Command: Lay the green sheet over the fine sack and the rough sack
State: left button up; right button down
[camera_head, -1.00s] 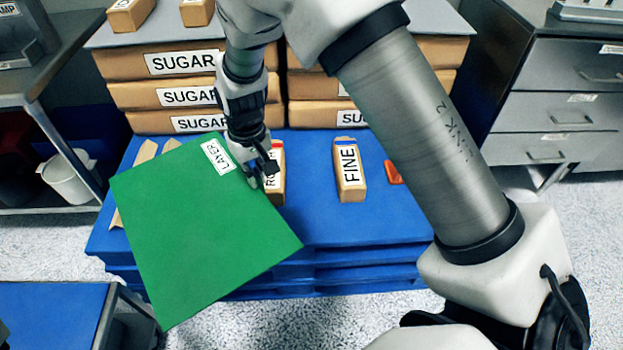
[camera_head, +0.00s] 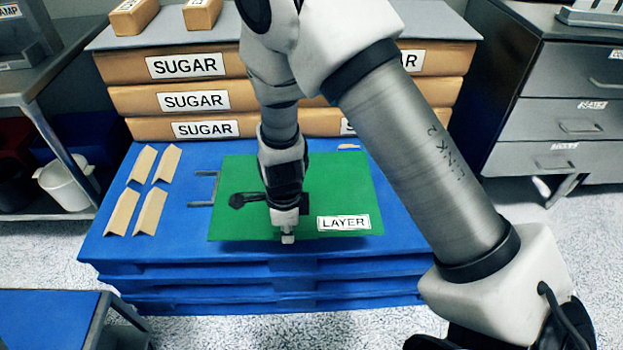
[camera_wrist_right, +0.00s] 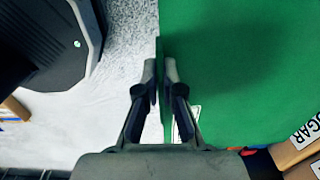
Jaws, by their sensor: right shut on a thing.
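The green sheet (camera_head: 235,170), with a white LAYER label (camera_head: 343,222), lies level over the middle of the blue pallet stack (camera_head: 110,240). My right gripper (camera_head: 288,238) is shut on its front edge. In the right wrist view the right gripper (camera_wrist_right: 160,75) pinches the edge of the green sheet (camera_wrist_right: 245,70). A shadow beneath the front edge suggests the sheet is slightly raised; I cannot tell whether it touches anything below. The fine sack and rough sack are not identifiable now; the sheet and arm cover where they stood. My left gripper is out of view.
Folded tan corner pieces (camera_head: 148,190) lie on the pallet's left. A thin grey bracket (camera_head: 203,189) shows beside the sheet. Drawers (camera_head: 575,125) stand right; a blue-topped table (camera_head: 45,315) is at front left.

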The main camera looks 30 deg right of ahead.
aim_at(310, 191)
jog(key=w+d, duration=0.3)
jog(key=w+d+f+b, duration=0.1)
jog(key=w+d, duration=0.1)
jog(key=d, duration=0.2)
jog(key=w+d+b, duration=0.1)
jog(key=w+d, duration=0.2)
jog(key=d, duration=0.1)
jog(key=shift+w+d+f, duration=0.2)
jog(key=shift+w+f, duration=0.15)
jog(key=shift+w+d+f, duration=0.15)
jog(key=shift+d, duration=0.1)
notch_tip(310, 191, down, 3)
jog(key=shift+r+b, duration=0.1)
jog(key=shift+b, duration=0.7)
jog(key=shift+f, duration=0.25)
jog(key=shift+r, duration=0.1)
